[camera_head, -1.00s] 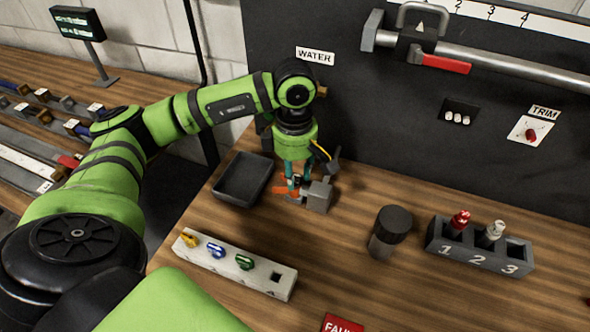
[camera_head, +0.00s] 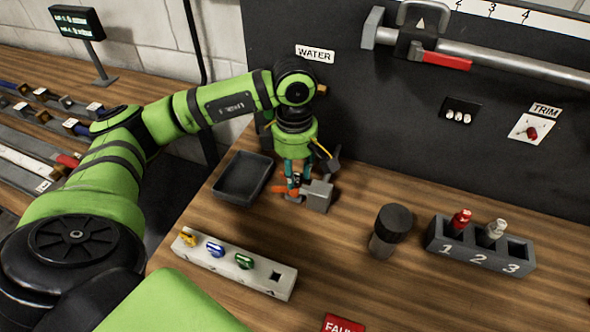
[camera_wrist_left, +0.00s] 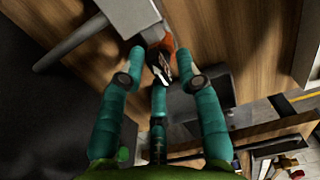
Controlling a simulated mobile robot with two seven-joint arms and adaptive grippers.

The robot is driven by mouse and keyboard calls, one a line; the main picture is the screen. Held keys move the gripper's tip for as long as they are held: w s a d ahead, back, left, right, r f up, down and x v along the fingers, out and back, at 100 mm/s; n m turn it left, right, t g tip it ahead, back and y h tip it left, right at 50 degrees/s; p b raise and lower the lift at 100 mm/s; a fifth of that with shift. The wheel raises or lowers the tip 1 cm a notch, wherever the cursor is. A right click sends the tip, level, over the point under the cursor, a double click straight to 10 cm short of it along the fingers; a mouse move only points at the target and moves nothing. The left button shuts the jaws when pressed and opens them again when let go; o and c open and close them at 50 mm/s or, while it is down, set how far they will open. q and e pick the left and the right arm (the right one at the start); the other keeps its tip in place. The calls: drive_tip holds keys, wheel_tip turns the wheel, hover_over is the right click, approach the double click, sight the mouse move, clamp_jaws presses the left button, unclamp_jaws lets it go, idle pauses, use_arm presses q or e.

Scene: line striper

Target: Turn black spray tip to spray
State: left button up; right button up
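My left gripper (camera_head: 295,188) has teal fingers and points down at a grey device (camera_head: 319,196) with an orange part (camera_head: 282,189) on the wooden bench. In the left wrist view, the fingers (camera_wrist_left: 160,66) stand around a small black tip (camera_wrist_left: 161,73) with pale marks, next to the orange part (camera_wrist_left: 167,45). The fingertips are apart, with the tip between them; I cannot tell whether they touch it. In the head view the tip is mostly hidden by the fingers. My right gripper is not in view.
A dark tray (camera_head: 243,178) lies left of the device. A white block (camera_head: 232,263) with yellow, blue and green pieces is in front. A dark cylinder (camera_head: 390,231) and a numbered holder (camera_head: 481,245) with red and white pieces stand right. The dark panel (camera_head: 390,110) rises behind.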

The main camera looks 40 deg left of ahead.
use_arm(q)
clamp_jaws()
drive_tip(key=shift+f+m+b, duration=0.2)
drive_tip(key=shift+m+b, duration=0.4)
drive_tip(key=m+b, duration=0.3)
drive_tip(key=m, duration=0.2)
drive_tip(key=shift+s+m+b, duration=0.1)
drive_tip(key=shift+m+b, duration=0.7)
drive_tip(key=shift+m, duration=0.7)
